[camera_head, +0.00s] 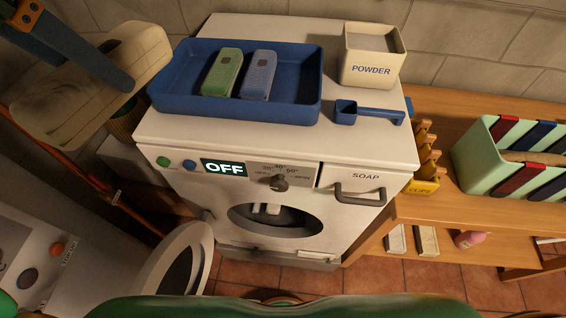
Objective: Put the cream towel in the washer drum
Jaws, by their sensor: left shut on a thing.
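The cream towel (80,108) is a folded, thick-edged bundle at the upper left, held in the air left of the washer top. My left gripper (125,78), with a brown body and dark blue fingers, is shut on it. The washer (315,245) is white, and its display reads OFF. Its round drum opening (235,217) faces front, below and to the right of the towel. Pale shapes show inside the dark drum. The round door (158,262) stands swung open to the left. My right gripper is not in view.
On the washer top are a blue tray (170,103) with a green and a lilac item, a POWDER box (372,68) and a blue scoop (368,112). A wooden bench (430,215) with a striped green holder (477,175) stands right. A white unit (85,275) is lower left.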

